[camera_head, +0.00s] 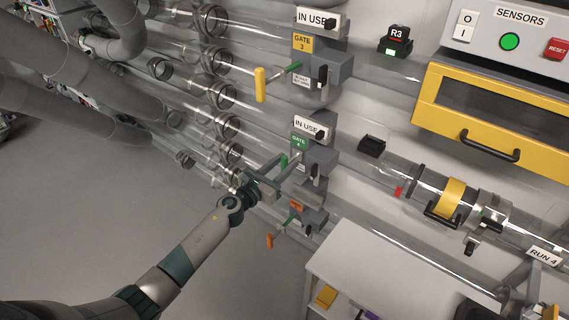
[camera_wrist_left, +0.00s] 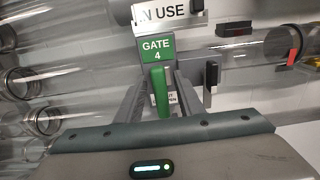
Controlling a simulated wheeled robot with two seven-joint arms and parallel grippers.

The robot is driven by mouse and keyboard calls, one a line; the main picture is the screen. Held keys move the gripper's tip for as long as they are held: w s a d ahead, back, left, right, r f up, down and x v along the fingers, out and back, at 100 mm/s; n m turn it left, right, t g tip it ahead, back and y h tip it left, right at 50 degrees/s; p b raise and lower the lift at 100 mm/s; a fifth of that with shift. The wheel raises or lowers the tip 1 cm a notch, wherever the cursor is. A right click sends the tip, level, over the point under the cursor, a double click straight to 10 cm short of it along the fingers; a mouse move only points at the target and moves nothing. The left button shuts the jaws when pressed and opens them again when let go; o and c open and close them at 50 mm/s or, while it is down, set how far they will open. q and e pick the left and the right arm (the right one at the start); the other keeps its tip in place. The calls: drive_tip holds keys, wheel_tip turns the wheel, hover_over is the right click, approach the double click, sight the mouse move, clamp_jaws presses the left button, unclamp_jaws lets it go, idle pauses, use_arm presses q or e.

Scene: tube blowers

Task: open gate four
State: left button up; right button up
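Gate four carries a green "GATE 4" label (camera_head: 299,141), with an "IN USE" sign (camera_head: 311,128) above it. The label also shows in the left wrist view (camera_wrist_left: 156,49). Its green handle (camera_wrist_left: 160,92) points toward the camera there; in the head view the handle (camera_head: 283,160) is partly hidden by my gripper. My left gripper (camera_head: 280,167) is at the gate, its fingers open on either side of the handle. A narrow gap shows beside the handle in the wrist view, so it does not look clamped. My right gripper is not in view.
Clear tubes run along the wall. A white table (camera_head: 350,250) stands at lower right.

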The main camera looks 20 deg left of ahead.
use_arm(q)
drive_tip(key=shift+w, duration=0.1)
clamp_jaws()
drive_tip(key=v, duration=0.9)
unclamp_jaws()
drive_tip(key=shift+w, duration=0.1)
